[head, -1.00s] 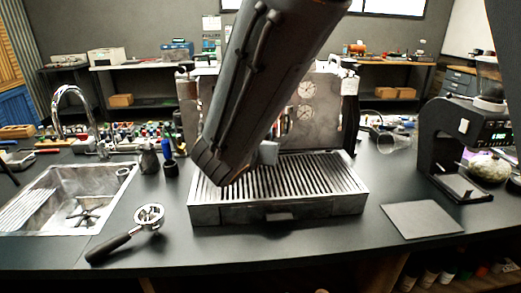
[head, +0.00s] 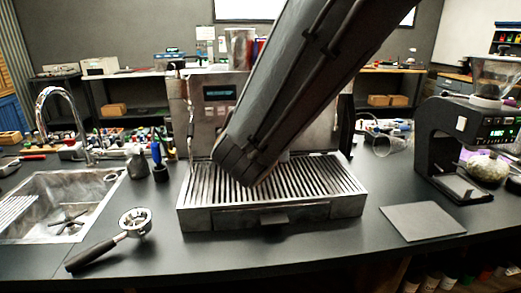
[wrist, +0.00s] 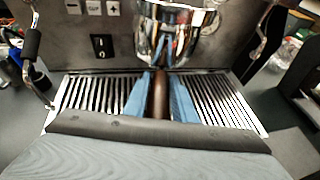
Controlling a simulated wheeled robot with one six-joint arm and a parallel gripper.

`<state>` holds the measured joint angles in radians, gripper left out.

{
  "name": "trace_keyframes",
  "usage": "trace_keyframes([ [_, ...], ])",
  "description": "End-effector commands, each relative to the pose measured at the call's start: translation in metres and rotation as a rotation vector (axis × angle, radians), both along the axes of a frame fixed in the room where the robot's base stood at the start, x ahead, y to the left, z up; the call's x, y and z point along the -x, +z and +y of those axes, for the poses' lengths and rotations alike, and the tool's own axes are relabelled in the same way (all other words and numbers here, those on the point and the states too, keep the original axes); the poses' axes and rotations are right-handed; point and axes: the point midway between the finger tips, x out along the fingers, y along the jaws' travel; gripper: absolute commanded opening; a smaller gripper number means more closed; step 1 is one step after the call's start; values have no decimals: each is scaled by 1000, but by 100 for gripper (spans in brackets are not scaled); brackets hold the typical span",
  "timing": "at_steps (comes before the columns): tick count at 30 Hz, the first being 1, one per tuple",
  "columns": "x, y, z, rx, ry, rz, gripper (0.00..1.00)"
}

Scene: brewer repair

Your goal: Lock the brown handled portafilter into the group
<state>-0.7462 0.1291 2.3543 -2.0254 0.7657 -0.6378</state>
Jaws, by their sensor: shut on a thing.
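In the wrist view my gripper (wrist: 160,99) has its two blue fingers shut on the brown handle (wrist: 160,93) of the portafilter, above the drip tray. The handle points away from me toward a shiny chrome group (wrist: 178,32) on the machine's front. The portafilter's metal head blends with the chrome there, so I cannot tell whether it is seated or turned in the group. In the head view my arm hides the gripper, the brown handle and the group. The espresso machine (head: 217,93) stands behind the slatted drip tray (head: 330,205).
A black-handled portafilter (head: 96,253) lies on the counter left of the tray. A sink (head: 60,195) is at the left. A grinder (head: 440,135) and a dark mat (head: 422,221) are at the right. Steam wands (wrist: 34,65) flank the tray.

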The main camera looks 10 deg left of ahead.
Motion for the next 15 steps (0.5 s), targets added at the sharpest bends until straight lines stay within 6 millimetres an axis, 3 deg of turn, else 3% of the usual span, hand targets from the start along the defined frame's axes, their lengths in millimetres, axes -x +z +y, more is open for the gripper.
trace_keyframes([
  [15,-2,1,-8,-5,97,-6,0],
])
